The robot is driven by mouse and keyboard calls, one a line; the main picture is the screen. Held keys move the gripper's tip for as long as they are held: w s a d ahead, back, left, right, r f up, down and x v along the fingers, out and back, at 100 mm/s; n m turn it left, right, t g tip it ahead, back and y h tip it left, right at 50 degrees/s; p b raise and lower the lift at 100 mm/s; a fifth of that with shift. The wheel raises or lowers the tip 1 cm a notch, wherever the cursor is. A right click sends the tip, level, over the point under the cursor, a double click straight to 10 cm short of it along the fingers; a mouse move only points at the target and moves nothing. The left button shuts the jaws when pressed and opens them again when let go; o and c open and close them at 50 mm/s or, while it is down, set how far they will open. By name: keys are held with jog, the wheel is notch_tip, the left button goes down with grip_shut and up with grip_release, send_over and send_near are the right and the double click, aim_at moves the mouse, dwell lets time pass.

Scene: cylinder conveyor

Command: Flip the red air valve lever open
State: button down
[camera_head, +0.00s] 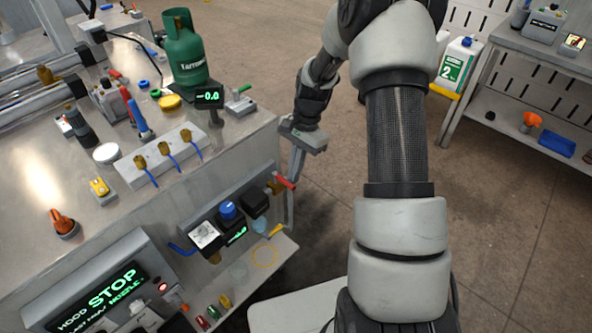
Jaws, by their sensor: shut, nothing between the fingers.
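The red air valve lever (285,182) sits on a brass valve body (273,187) at the right end of the panel on the bench's side. The lever sticks out to the right and slants slightly down. My gripper (290,222) reaches down beside the bench corner, with its long grey fingers shut and empty. The fingers pass close to the lever's outer end in the picture; I cannot tell whether they touch it. The lever's tip overlaps the fingers.
The panel also carries a blue-knobbed regulator (228,211) and a gauge (204,235). A yellow handle (275,231) lies below, near a low shelf (277,253). A green gas cylinder (185,50) stands on the bench (235,140).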

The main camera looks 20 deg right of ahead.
aim_at(271, 184)
jog(key=shift+s+a+m, duration=0.15)
jog(key=shift+s+m, duration=0.15)
jog(key=shift+m, duration=0.4)
jog(key=m, duration=0.1)
jog(key=s+a+m, duration=0.1)
jog(key=m+t+p, duration=0.1)
jog(key=m, duration=0.1)
jog(key=shift+s+a, duration=0.25)
jog(key=a+m+t+p, duration=0.1)
jog(key=a+m, duration=0.1)
jog(key=m, duration=0.2)
jog(key=a+m+p, duration=0.1)
jog(key=m+p, duration=0.1)
jog(key=m, duration=0.1)
jog(key=a+m+t+p, duration=0.1)
jog(key=a+m+p, duration=0.1)
jog(key=m, duration=0.2)
jog(key=shift+s+a+m+t+h, duration=0.15)
jog(key=shift+a+m+t+h, duration=0.15)
jog(key=shift+a+h, duration=0.1)
jog(key=shift+a, duration=0.1)
dwell(0.5)
